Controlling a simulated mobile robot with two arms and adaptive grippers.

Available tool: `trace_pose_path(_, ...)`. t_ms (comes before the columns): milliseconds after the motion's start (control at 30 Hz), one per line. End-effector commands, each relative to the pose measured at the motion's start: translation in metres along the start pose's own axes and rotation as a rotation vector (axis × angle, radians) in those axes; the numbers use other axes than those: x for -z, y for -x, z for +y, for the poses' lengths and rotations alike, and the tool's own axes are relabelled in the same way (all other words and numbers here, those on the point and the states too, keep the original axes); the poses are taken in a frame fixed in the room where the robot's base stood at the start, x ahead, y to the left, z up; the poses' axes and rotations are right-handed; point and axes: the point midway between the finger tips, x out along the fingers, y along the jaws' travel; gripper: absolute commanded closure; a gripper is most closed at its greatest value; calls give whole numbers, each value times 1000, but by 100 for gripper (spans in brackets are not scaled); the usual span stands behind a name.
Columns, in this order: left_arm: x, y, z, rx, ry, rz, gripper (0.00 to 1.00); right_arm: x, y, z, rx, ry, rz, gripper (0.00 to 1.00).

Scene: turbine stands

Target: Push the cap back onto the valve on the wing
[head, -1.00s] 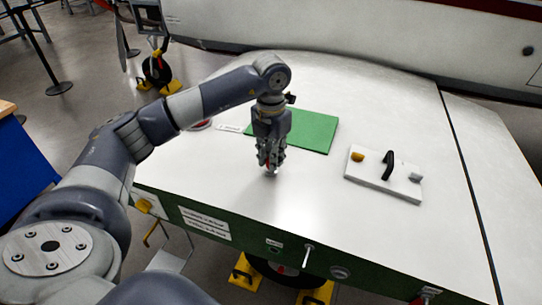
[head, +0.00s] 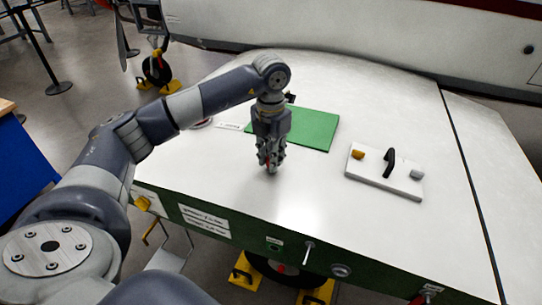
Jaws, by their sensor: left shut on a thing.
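My left gripper (head: 269,163) points straight down just above the white wing (head: 300,200), left of its middle. It is shut on a small red thing, which seems to be the cap (head: 268,167). Only a bit of red shows between the fingers. The fingers hide whatever lies directly below, so I cannot tell whether the cap touches a valve there. A round, red-and-white item (head: 202,123) on the wing is partly hidden behind my left forearm. My right gripper is not in view.
A green mat (head: 313,130) lies behind the gripper, with a white label strip (head: 231,126) beside it. To the right lies a white board (head: 388,187) with a yellow knob, black handle and grey knob. The wing's front right is clear.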

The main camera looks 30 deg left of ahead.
Motion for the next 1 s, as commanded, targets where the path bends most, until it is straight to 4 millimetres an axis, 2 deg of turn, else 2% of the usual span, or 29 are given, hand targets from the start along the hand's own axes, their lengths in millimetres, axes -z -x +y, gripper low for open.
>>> trace_pose_path(33, 3, -10, -1, 0, -2, 13, 100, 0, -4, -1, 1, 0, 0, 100)
trace_pose_path(300, 4, -11, -2, 1, -4, 19, 100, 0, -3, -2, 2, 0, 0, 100)
trace_pose_path(333, 4, -11, -2, 1, -4, 19, 78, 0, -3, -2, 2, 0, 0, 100)
trace_pose_path(433, 4, -11, -2, 2, -5, 19, 57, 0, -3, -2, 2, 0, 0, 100)
trace_pose_path(667, 3, -8, -1, 1, -3, 12, 57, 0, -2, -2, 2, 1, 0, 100)
trace_pose_path(733, 2, -7, -1, 1, -2, 11, 50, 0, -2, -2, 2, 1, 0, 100)
trace_pose_path(1000, 2, -6, -1, 0, -2, 9, 50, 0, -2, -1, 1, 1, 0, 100)
